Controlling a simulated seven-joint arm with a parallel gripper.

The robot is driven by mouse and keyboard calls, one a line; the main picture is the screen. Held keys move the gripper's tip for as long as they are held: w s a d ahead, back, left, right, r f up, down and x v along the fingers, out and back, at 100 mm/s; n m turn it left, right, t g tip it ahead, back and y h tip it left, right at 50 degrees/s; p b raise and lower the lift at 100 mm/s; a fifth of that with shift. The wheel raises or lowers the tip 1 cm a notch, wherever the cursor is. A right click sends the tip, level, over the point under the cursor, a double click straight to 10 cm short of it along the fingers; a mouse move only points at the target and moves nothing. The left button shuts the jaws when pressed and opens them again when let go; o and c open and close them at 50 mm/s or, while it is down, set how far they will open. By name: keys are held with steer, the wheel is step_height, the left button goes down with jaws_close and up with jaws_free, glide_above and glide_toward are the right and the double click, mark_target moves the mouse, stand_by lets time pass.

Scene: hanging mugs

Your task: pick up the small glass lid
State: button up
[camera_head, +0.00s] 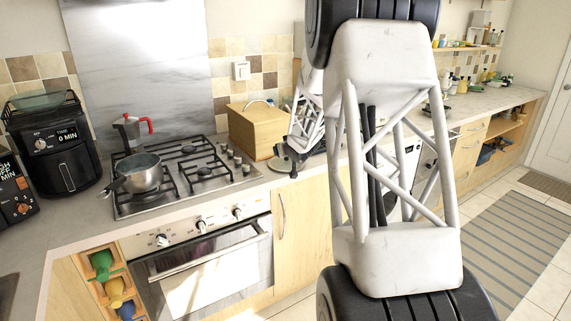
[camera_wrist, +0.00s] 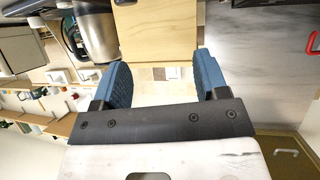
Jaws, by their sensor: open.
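A small round, greyish disc (camera_head: 279,164) that looks like the glass lid lies on the counter in front of the wooden box, in the head view. My gripper (camera_head: 293,163) is close beside it, partly overlapping it in the picture; I cannot tell whether they touch. In the wrist view, the two blue fingers of my gripper (camera_wrist: 162,82) stand wide apart with nothing between them. I cannot make out the lid in the wrist view.
The wooden box (camera_head: 256,130) stands just behind my gripper; it also shows in the wrist view (camera_wrist: 155,30). A steel pot (camera_head: 142,172) and a moka pot (camera_head: 128,133) stand on the hob (camera_head: 225,183) at left. My arm hides part of the counter at right.

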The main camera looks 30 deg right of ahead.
steer(key=t+y, duration=0.1)
glide_above(291, 165)
steer(key=s, duration=0.3)
steer(key=shift+n, duration=0.3)
step_height(291, 165, down, 6)
steer(key=shift+w+a+f, duration=0.15)
steer(key=shift+x, duration=1.3)
steer(key=shift+w, duration=0.1)
steer(key=shift+x, duration=2.5)
steer(key=shift+c, duration=0.3)
steer(key=shift+r, duration=0.2)
steer(key=c, duration=1.1)
